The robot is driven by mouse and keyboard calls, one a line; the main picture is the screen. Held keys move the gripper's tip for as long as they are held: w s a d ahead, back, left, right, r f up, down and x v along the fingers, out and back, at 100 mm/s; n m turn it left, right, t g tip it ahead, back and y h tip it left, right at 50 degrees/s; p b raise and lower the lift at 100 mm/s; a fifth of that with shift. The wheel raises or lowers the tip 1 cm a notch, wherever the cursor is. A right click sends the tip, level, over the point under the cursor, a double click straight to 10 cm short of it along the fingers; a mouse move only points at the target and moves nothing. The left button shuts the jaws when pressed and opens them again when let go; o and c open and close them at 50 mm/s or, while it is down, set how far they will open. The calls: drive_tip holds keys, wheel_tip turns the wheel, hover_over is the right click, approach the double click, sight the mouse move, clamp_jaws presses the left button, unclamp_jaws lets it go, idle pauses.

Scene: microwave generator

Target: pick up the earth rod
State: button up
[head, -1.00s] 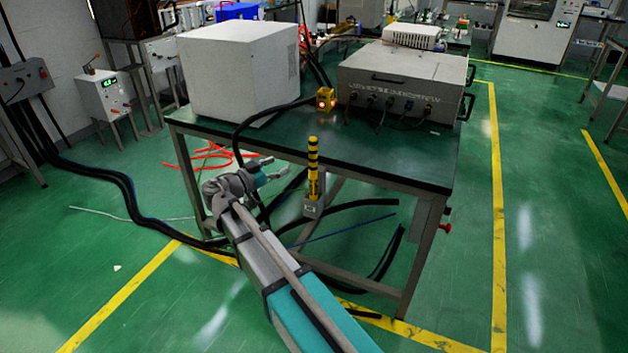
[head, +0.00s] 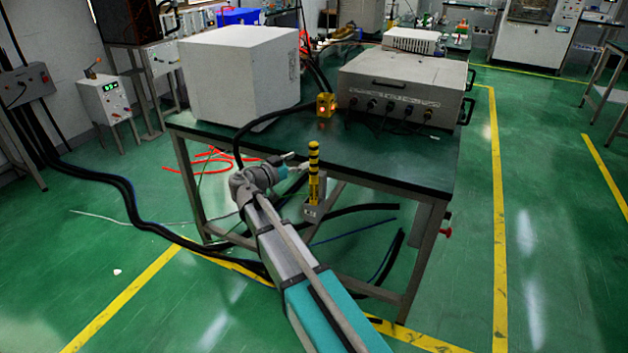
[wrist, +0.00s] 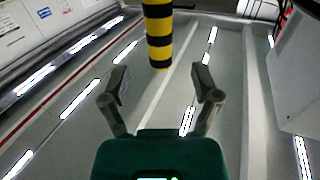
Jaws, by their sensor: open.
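The earth rod (head: 313,172) is a yellow and black striped rod. It stands upright in a grey holder (head: 312,211) at the front of the green table. In the wrist view the striped rod (wrist: 158,35) comes down from the top edge, ahead of and roughly between the fingers. My gripper (head: 296,163) is open and empty, just left of the rod in the head view. Its two fingers (wrist: 160,84) are spread apart in the wrist view. I cannot tell whether a finger touches the rod.
A green-topped table (head: 390,160) carries a white box (head: 240,75), a grey instrument case (head: 405,88) and a small yellow device with a red light (head: 325,105). Black cables (head: 125,190) run over the floor at left.

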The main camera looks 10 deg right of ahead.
sight(310, 154)
drive_tip(key=shift+w+d, duration=0.35)
drive_tip(key=shift+d, duration=0.2)
drive_tip(key=shift+x, duration=2.6)
drive_tip(key=shift+c, duration=0.3)
clamp_jaws()
